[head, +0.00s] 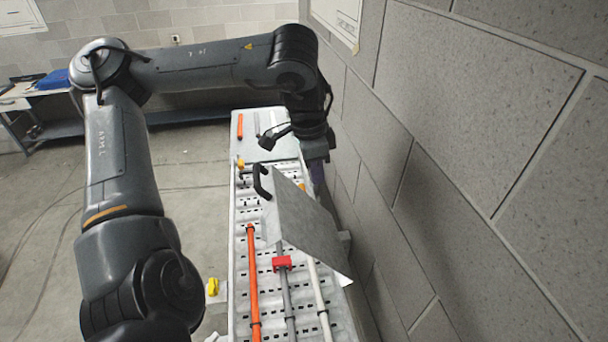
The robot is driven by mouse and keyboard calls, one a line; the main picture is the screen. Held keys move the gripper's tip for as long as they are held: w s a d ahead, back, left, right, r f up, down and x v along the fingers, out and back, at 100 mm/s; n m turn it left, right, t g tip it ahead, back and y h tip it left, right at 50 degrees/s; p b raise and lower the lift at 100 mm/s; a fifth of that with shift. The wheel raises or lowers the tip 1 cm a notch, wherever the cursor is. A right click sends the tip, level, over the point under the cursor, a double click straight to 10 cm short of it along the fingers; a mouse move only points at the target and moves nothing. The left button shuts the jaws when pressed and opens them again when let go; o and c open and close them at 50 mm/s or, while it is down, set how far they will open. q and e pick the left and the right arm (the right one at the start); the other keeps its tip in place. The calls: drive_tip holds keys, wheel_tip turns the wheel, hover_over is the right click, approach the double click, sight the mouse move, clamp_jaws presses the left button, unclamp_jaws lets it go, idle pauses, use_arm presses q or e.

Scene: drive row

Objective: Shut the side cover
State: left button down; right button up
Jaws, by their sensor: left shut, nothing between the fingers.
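The side cover is a grey sheet-metal panel (305,225) with a black handle (262,182) near its upper left edge. It stands tilted over the right side of the perforated tray (240,285), raised off the cables. My left gripper (317,178) points down beside the wall, just behind and to the right of the cover's far edge. It is shut and empty. Its fingertips are partly hidden behind the cover, so I cannot tell whether they touch it. My right gripper is not in view.
A block wall (480,150) stands close on the right. The floor to the left is open, with a bench (40,95) far back.

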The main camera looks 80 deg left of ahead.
drive_tip(key=shift+p, duration=0.35)
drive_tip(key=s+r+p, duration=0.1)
drive_tip(key=p, duration=0.1)
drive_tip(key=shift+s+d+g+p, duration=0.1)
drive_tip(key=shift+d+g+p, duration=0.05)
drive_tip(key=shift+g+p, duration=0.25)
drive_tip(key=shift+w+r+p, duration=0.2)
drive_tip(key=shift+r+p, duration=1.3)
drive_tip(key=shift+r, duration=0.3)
